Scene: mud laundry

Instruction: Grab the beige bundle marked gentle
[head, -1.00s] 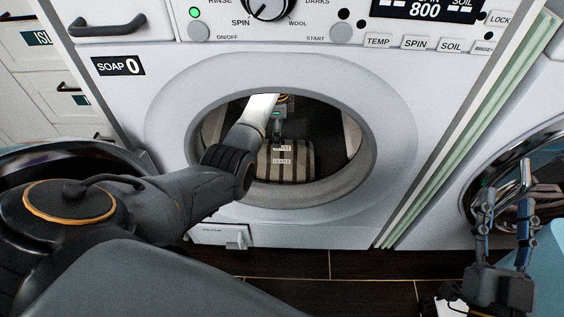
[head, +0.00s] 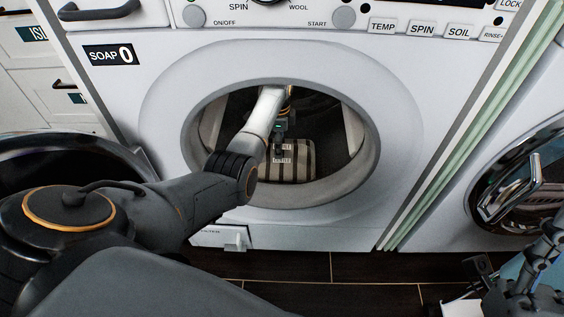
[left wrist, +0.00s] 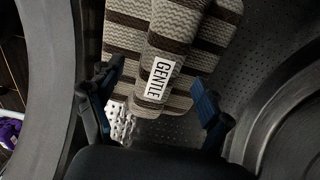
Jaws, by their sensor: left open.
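The beige bundle (head: 296,170) with brown stripes lies inside the washer drum. Its white label reads GENTLE in the left wrist view, where the bundle (left wrist: 192,42) fills the upper middle. My left arm reaches through the round door opening. My left gripper (head: 279,150) is at the bundle and partly hidden by my arm. In the left wrist view my left gripper (left wrist: 157,105) is open, with one finger on each side of the bundle's near end. I cannot tell whether they touch. My right gripper (head: 545,262) is at the lower right, partly cut off.
The perforated metal drum wall (left wrist: 262,50) is to the right of the bundle. Another machine with a chrome door handle (head: 512,188) stands at the right. Dark floor tiles (head: 340,268) lie in front.

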